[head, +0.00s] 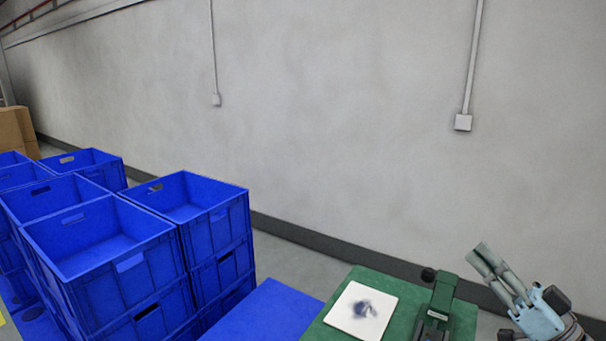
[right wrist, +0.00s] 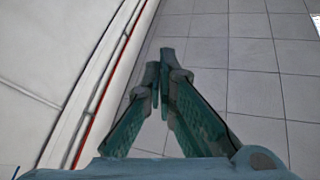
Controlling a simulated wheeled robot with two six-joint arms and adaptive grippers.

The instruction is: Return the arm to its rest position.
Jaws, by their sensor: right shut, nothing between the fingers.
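My right gripper (head: 500,275) is at the lower right of the head view, raised beside the green bench and pointing up and to the left. Its fingers are together with nothing between them. In the right wrist view the right gripper's fingertips (right wrist: 160,70) meet in front of a grey tiled floor. My left gripper shows in neither view.
A green bench top (head: 405,322) holds a white plate with a dark mark (head: 362,311) and a dark green device (head: 436,308). Stacked blue crates (head: 105,245) fill the left. A blue surface (head: 262,312) lies between. A grey wall (head: 340,110) stands behind.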

